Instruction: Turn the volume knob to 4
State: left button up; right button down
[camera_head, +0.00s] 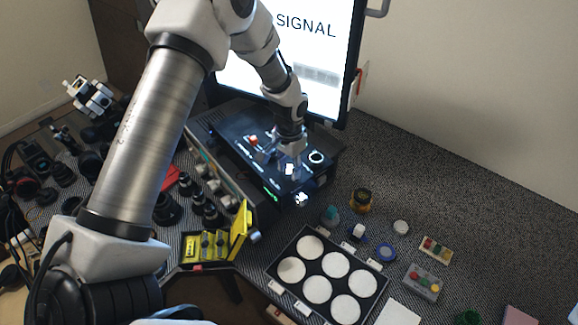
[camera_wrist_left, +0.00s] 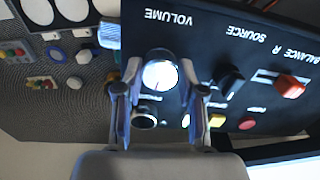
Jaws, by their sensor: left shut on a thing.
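The volume knob (camera_wrist_left: 160,75) has a bright white face with a small dark mark and sits under the word VOLUME on a black control panel (camera_wrist_left: 205,50). My left gripper (camera_wrist_left: 159,84) has one finger on each side of the knob and is shut on it. In the head view the left gripper (camera_head: 288,163) reaches down to the top of the black device (camera_head: 235,132), and the fingers mostly hide the knob there. The number the knob points at cannot be read. My right gripper is not in view.
A black source knob (camera_wrist_left: 230,79) and a red balance knob (camera_wrist_left: 289,87) sit beside the volume knob. A monitor (camera_head: 300,50) stands behind the device. A black tray with white discs (camera_head: 272,270) and a yellow case (camera_head: 240,232) lie in front.

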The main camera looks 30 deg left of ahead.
aim_at(290, 169)
pick_arm(q)
jog(key=shift+s+f+m, duration=0.15)
jog(key=shift+m, duration=2.05)
jog(key=o, duration=0.9)
jog(key=shift+c, duration=0.2)
jog(key=shift+o, duration=1.4)
jog(key=shift+w, duration=0.2)
notch_tip(290, 169, up, 12)
